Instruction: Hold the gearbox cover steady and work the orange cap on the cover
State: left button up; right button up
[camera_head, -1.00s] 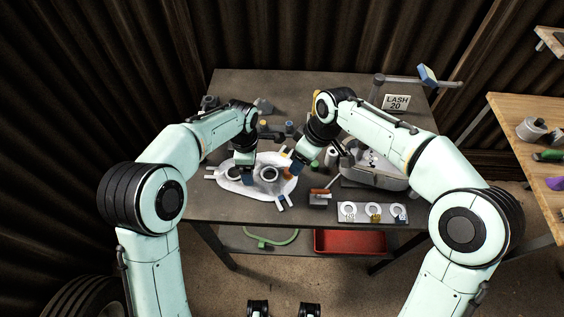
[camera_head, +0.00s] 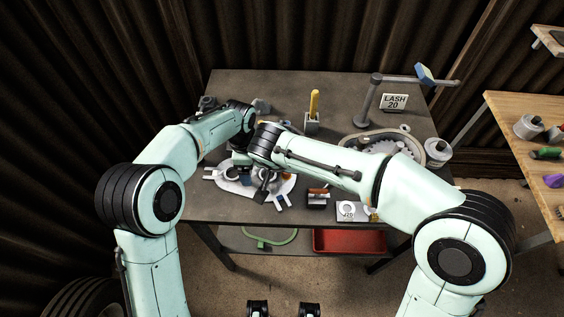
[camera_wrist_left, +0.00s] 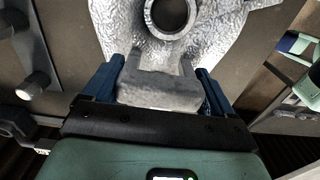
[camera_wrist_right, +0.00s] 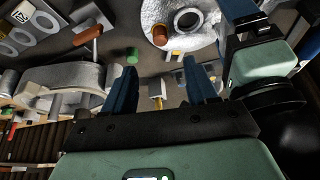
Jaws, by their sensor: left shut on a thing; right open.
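The silvery gearbox cover (camera_head: 232,186) lies on the dark table in the head view, partly hidden by my arms. In the left wrist view, my left gripper (camera_wrist_left: 158,68) is shut on a grey block-like lug of the cover (camera_wrist_left: 205,50), below a round ring opening. The orange cap (camera_wrist_right: 160,36) shows on the cover (camera_wrist_right: 212,22) near its edge in the right wrist view. My right gripper (camera_wrist_right: 160,57) is open, with nothing seen held between its fingers. The cap lies just beyond its fingertips in that picture; whether they touch is unclear. The cap is hidden in the head view.
My left gripper's blue fingers stand close beside my right gripper. A block with an orange-brown handle (camera_head: 318,197) and a plate with rings (camera_head: 347,211) are right of the cover. A yellow-handled tool (camera_head: 314,104) stands behind; a grey housing (camera_head: 398,143) is back right.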

jog(key=x, duration=1.2)
grip_shut()
jog(key=c, duration=0.7)
grip_release()
grip_shut()
jog(key=shift+r, duration=0.25)
jog(key=shift+a+r, duration=0.1)
jog(key=shift+r, duration=1.4)
